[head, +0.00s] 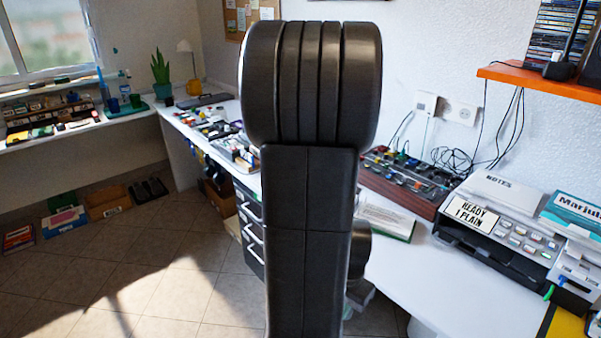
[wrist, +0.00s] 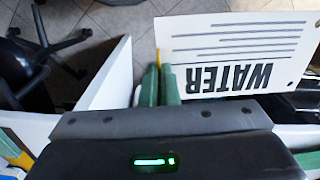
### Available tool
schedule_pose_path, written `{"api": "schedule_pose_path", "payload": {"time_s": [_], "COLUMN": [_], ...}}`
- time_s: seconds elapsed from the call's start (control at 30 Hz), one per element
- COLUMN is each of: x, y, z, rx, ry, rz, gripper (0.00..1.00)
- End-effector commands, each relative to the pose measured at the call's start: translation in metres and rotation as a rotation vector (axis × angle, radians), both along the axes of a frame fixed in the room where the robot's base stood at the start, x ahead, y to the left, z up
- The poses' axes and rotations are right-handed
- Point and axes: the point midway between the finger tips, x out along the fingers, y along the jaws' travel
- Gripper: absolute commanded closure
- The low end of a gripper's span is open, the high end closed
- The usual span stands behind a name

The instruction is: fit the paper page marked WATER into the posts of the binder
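The white paper page marked WATER (wrist: 232,45) is in the right half of the wrist view, its heading upside down, with printed lines and dark holes near its right edge. My gripper (wrist: 158,68) has its two green fingers close together at the page's left edge, and the page extends right from them, clear of the floor. A thin yellow strip shows between the fingertips. The head view shows neither page nor fingers, as my dark arm blocks its middle. I cannot make out the binder or its posts for certain.
In the head view, a printer-like machine (head: 510,225) stands on the white desk at right. A green-edged booklet (head: 388,218) and a tray of small parts (head: 405,178) lie near my arm. An orange shelf (head: 540,84) juts out above. Tiled floor (head: 150,285) is open at left.

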Motion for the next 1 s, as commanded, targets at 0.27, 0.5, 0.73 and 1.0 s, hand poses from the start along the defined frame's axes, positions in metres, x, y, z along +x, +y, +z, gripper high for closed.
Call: {"api": "schedule_pose_path", "payload": {"time_s": [0.27,0.5,0.73,1.0], "x": [0.062,0.135,0.188,0.212], "y": [0.015,0.043,0.074,0.093], "z": [0.003,-0.007,-0.026,-0.039], "rx": [0.0,0.0,0.0,0.0], "ry": [0.002,0.004,0.002,0.001], "rz": [0.18,0.411,0.602,0.702], "gripper": [1.0,1.0,1.0,1.0]}}
